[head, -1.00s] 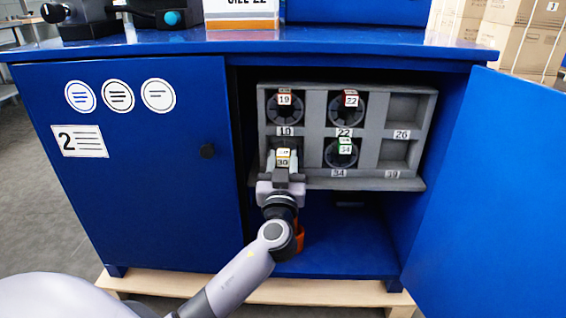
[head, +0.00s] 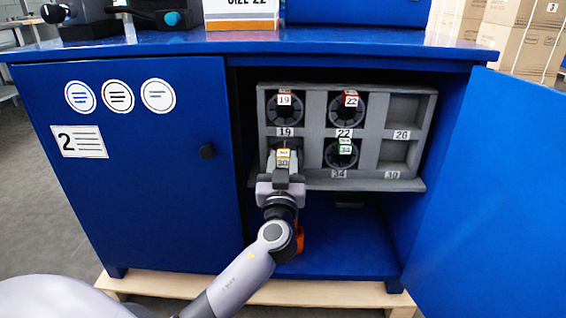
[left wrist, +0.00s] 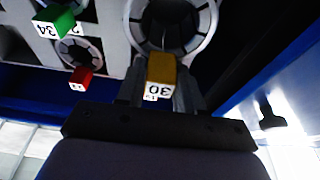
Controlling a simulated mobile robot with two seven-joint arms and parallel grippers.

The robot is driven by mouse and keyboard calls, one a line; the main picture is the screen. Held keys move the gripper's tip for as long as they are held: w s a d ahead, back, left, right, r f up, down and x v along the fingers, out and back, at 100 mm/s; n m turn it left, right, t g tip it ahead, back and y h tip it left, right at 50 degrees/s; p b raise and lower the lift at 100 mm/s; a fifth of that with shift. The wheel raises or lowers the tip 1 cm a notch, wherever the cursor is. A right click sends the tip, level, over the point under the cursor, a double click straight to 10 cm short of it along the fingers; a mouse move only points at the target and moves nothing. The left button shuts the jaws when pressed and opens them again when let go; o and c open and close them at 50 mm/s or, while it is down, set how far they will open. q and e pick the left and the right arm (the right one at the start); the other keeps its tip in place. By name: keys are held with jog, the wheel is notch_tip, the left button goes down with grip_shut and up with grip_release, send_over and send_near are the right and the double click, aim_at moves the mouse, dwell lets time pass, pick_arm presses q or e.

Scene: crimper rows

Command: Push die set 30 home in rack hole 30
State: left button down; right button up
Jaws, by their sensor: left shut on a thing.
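Die set 30 (head: 283,154) is at the lower-left hole of the grey rack (head: 398,175), its yellow tag marked 30 facing out. My left gripper (head: 281,176) is in front of that hole, shut on die set 30. In the left wrist view the yellow 30 block (left wrist: 161,70) shows between the fingers of my left gripper (left wrist: 160,95), in front of a grey ring with a dark middle. My gripper hides most of rack hole 30 in the head view, so I cannot tell how deep the set sits. My right gripper is not in view.
Die set 19 (head: 284,108) is directly above, die set 22 (head: 347,110) upper middle, die set 34 (head: 341,154) just right. The right column's two spaces are empty. The open blue door (head: 500,190) stands at right; the closed door (head: 130,190) borders the opening at left.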

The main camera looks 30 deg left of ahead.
aim_at(285, 146)
pick_arm(q)
jog(key=shift+f+x, duration=0.15)
jog(key=shift+x, duration=0.95)
jog(key=shift+f+x, duration=0.2)
jog(key=shift+x, duration=0.9)
jog(key=shift+f+x, duration=0.15)
jog(key=shift+x, duration=0.95)
jog(key=c, duration=0.6)
grip_release()
jog(key=shift+w, duration=0.1)
jog(key=shift+c, duration=0.2)
jog(key=shift+f, duration=0.5)
jog(key=shift+s+d, duration=0.3)
jog(key=shift+s, duration=0.2)
jog(key=v, duration=0.4)
jog(key=shift+s+d, duration=0.15)
jog(key=shift+s, duration=0.2)
jog(key=shift+s+d+f, duration=0.1)
jog(key=shift+s+d, duration=0.2)
jog(key=shift+s, duration=0.15)
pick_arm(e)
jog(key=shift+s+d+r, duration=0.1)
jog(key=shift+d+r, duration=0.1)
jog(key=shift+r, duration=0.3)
